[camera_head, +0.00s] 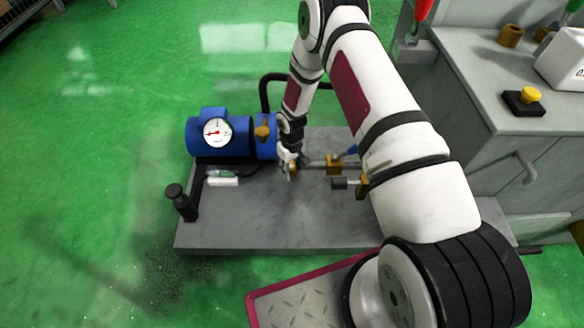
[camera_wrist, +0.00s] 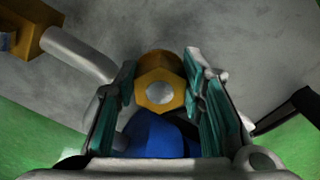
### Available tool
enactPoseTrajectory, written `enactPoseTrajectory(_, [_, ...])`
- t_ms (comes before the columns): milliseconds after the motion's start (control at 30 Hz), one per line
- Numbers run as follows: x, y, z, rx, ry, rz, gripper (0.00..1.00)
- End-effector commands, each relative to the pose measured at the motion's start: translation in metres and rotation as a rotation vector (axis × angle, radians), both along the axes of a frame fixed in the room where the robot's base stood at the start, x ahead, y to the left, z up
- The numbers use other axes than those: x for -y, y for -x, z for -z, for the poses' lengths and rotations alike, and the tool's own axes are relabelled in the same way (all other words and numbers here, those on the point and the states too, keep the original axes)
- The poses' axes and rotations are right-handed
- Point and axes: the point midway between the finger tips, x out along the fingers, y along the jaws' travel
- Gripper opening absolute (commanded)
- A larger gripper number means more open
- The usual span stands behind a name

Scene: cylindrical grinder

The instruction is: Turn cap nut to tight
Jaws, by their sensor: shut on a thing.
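The cap nut (camera_wrist: 160,92) is a brass hexagon with a pale round centre. It lies between the two teal-padded fingers of my gripper (camera_wrist: 161,72) in the wrist view. The fingers close on it from the left and right. In the head view my gripper (camera_head: 287,158) is down at the pipework to the right of the blue pump. The nut is mostly hidden there by the fingers and wrist.
The blue pump (camera_head: 225,136) with a round gauge (camera_head: 217,132) stands on a grey base plate (camera_head: 240,232). Brass-fitted pipes (camera_head: 334,165) run to the right of my gripper. A black bottle-like part (camera_head: 181,202) is at the plate's left. A grey cabinet (camera_head: 480,100) stands at right.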

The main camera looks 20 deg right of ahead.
Motion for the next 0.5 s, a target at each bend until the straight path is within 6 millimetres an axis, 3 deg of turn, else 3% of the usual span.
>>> enactPoseTrajectory(500, [-0.0011,-0.0004,0.0000,0.002,-0.001,0.112,0.09])
